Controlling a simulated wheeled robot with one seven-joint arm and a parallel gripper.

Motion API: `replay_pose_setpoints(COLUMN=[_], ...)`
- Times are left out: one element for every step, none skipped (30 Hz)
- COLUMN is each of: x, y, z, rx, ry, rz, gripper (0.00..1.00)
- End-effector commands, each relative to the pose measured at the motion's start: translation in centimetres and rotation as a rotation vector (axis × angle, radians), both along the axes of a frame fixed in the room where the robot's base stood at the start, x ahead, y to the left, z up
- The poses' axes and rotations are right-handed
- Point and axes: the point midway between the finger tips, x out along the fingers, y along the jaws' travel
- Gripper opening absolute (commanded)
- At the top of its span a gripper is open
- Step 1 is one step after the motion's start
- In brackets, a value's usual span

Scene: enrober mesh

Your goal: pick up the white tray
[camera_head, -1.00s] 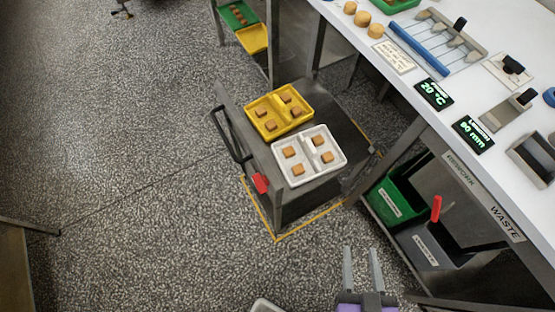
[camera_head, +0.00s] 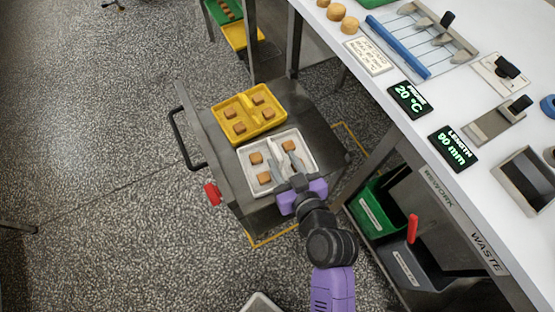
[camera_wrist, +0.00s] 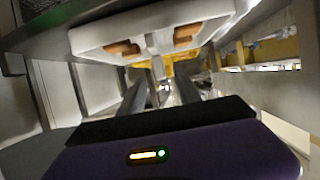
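The white tray (camera_head: 266,147) lies on the dark top of a low cart. It has a raised middle divider, and brown square pieces sit in both halves. My gripper (camera_head: 283,161) is over the tray's near side, its two fingers apart and pointing along the divider. The fingers and purple body hide part of the tray's near right side. In the wrist view the tray (camera_wrist: 100,32) fills the upper part, with its divider in line with the gap between the open fingers (camera_wrist: 160,85). I cannot tell whether the fingers touch the tray.
A yellow tray (camera_head: 228,105) with brown pieces stands right behind the white one. The cart (camera_head: 200,120) has a black handle and red pedal on its left. A white worktable (camera_head: 450,100) with green and grey bins (camera_head: 375,210) beneath is at right.

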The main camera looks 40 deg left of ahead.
Motion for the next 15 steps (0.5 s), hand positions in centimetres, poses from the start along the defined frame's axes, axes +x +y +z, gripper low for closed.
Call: replay_pose_setpoints(x=[0.2, 0.3, 0.6, 0.8, 1.0, 1.2, 1.4, 1.5, 1.7, 1.8, 1.8, 1.9, 1.9, 1.9, 1.9], y=[0.6, 0.9, 1.5, 1.8, 2.2, 2.6, 2.9, 3.1, 3.4, 3.6, 3.7, 3.8, 3.8, 3.8, 3.8], z=[-0.2, -0.4, -0.6, -0.8, -1.0, -1.2, -1.4, -1.5, -1.6, -1.7, -1.8, -1.9, -1.9, -1.9, -1.9], rx=[0.0, -0.001, 0.0, 0.001, 0.0, 0.001, 0.001, 0.0, 0.001, 0.001, 0.0, -0.001, -0.001, -0.001, -0.001], ry=[0.001, 0.001, 0.001, 0.001, 0.0, 0.001, 0.001, 0.001, 0.0, -0.001, 0.0, 0.001, 0.001, 0.001, 0.001], rz=[0.002, 0.002, 0.002, 0.001, 0.001, 0.001, 0.001, 0.0, -0.001, -0.001, -0.001, -0.001, -0.001, -0.001, -0.002], gripper=[0.4, 0.4, 0.4, 0.4, 0.4, 0.4, 0.4, 0.4, 0.4, 0.4, 0.4, 0.4, 0.4, 0.4, 0.4])
